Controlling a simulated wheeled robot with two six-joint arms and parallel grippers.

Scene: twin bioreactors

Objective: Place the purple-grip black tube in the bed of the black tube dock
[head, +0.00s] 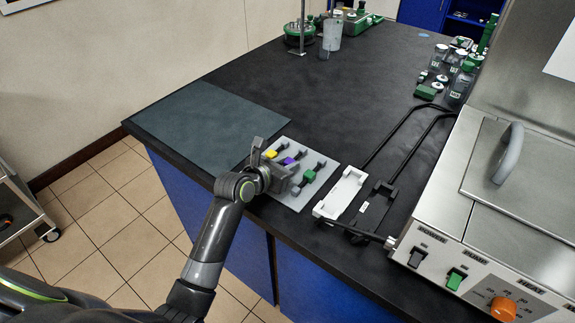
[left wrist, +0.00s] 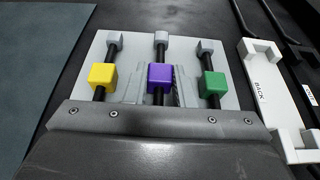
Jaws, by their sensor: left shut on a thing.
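The purple-grip black tube (head: 288,161) lies between two like tubes on a light grey plate (head: 293,203). In the left wrist view its purple grip (left wrist: 160,77) is in the middle, between the fingers of my left gripper (head: 279,170). That gripper is shut on the purple grip; the tube looks level with its neighbours, and I cannot tell if it is clear of the plate. The black tube dock (head: 373,207) lies on the bench right of the white dock, its bed looking empty. My right gripper is out of view.
The yellow-grip tube (left wrist: 103,76) and green-grip tube (left wrist: 213,84) flank the purple one closely. The white dock (head: 342,192) stands between the plate and the black dock. Black hoses (head: 408,128) run behind the docks. A steel heater unit (head: 490,215) stands at the right.

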